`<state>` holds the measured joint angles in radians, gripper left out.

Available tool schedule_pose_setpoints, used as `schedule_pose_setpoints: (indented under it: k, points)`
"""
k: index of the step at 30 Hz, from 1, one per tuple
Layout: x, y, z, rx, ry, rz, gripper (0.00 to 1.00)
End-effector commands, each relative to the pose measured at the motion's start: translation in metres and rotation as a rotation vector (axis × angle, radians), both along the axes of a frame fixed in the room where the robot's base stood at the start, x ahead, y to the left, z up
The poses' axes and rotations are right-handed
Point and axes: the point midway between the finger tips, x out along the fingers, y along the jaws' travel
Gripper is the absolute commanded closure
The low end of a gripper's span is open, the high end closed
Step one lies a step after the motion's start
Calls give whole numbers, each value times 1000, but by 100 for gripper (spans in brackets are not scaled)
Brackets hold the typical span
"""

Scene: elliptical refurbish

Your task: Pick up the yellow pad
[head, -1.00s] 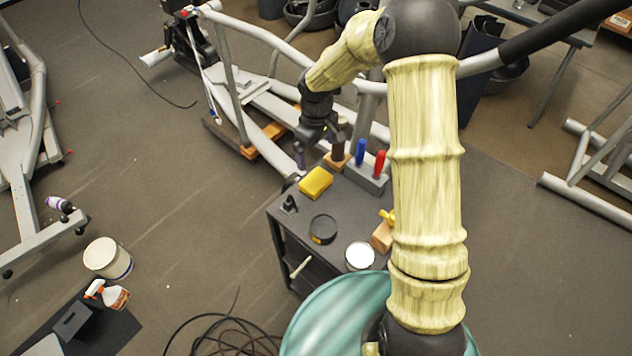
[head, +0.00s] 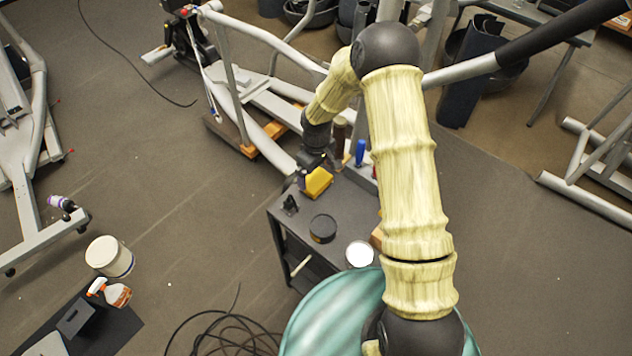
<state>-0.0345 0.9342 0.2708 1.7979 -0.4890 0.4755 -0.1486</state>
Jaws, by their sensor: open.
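The yellow pad (head: 319,182) lies on the dark top of a small cart (head: 346,213), near its far left edge. My gripper (head: 311,174) is open and right at the pad, at its far side. The gripper hides part of the pad's far edge. I cannot tell whether the fingers touch the pad or stand on both sides of it.
On the cart are a black round tin (head: 323,229), a white-topped can (head: 359,254), a small black object (head: 290,204) and a blue-handled tool (head: 360,153). My arm hides the cart's right part. A grey tubular frame (head: 235,100) stands behind.

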Motion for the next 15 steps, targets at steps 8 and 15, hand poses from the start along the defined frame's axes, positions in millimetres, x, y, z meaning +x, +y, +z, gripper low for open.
schedule_pose_setpoints:
  k: [8, 15]
  points:
    - [-2, 1, -34, -1, 4, 2, 0]
    - [-2, 1, -47, 1, 1, 1, 0]
